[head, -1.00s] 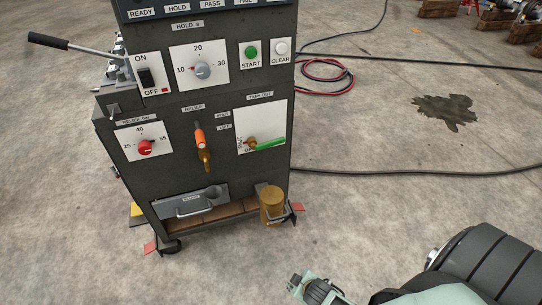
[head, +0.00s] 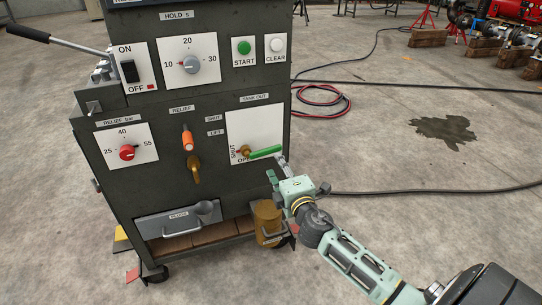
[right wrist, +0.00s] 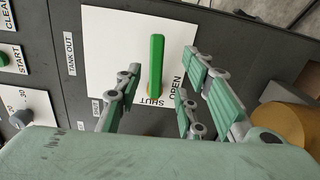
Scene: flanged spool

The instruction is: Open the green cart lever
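The green lever (head: 265,152) sits on a white TANK OUT plate (head: 245,122) on the cart's front. It points right and slightly up from its brass pivot, with SHUT and OPEN printed near the pivot. My right gripper (head: 278,168) is just below and right of the lever's free end. In the right wrist view the green lever (right wrist: 156,62) stands upright in the picture between the spread fingers of my right gripper (right wrist: 157,88). Gaps show on both sides, and it is not gripped. My left gripper is out of view.
The dark cart (head: 225,95) carries a red knob (head: 127,152), an orange-handled relief valve (head: 188,140) and a drawer handle (head: 184,229). A brass cylinder (head: 267,217) stands low on the cart, below the lever. Cables cross the floor at right.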

